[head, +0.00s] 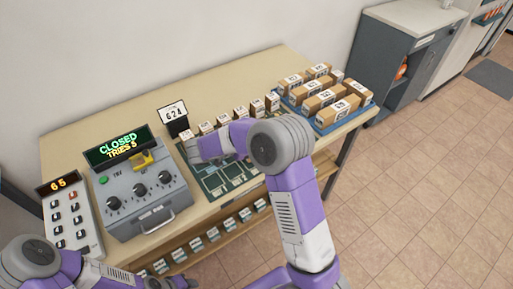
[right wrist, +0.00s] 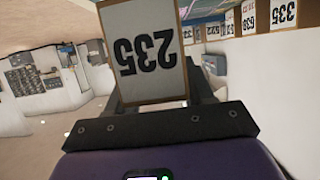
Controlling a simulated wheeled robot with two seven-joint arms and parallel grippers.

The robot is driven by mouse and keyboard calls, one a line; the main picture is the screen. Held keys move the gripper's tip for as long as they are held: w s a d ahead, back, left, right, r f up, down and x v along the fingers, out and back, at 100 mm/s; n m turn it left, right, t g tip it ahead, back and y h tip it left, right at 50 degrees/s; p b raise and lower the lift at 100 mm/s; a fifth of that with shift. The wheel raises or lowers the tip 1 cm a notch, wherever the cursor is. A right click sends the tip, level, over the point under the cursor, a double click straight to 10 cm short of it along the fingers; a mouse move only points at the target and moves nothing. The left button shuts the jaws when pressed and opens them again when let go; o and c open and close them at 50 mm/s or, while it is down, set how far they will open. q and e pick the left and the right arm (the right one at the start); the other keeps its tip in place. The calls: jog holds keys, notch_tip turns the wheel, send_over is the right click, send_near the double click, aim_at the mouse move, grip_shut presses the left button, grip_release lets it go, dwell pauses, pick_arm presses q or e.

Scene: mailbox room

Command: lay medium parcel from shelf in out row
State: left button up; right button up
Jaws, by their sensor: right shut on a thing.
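In the right wrist view a parcel with brown edges and a white label reading 235, upside down (right wrist: 147,50), is between my right gripper's jaws (right wrist: 155,98). In the head view my right gripper (head: 200,150) is low over the left part of the dark green mat (head: 228,180). The parcel it holds cannot be clearly made out there. Small labelled parcels (head: 240,112) stand in a row along the mat's back edge. More small parcels (head: 213,233) stand on the shelf below the table.
A blue tray (head: 345,122) of larger brown boxes is at the table's right end. A grey console (head: 140,195) reading CLOSED TRIES 5, a keypad unit (head: 72,215) and a 624 sign (head: 173,113) stand left of the mat. A grey cabinet (head: 395,60) is beyond.

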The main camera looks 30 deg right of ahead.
notch_tip(320, 180, down, 3)
jog(key=shift+w+f+b, duration=0.1)
jog(key=shift+b, duration=0.2)
jog(key=o, duration=1.2)
jog(key=shift+a+r, duration=0.2)
jog(key=shift+r, duration=0.05)
jog(key=p+v, duration=0.2)
jog(key=v, duration=0.5)
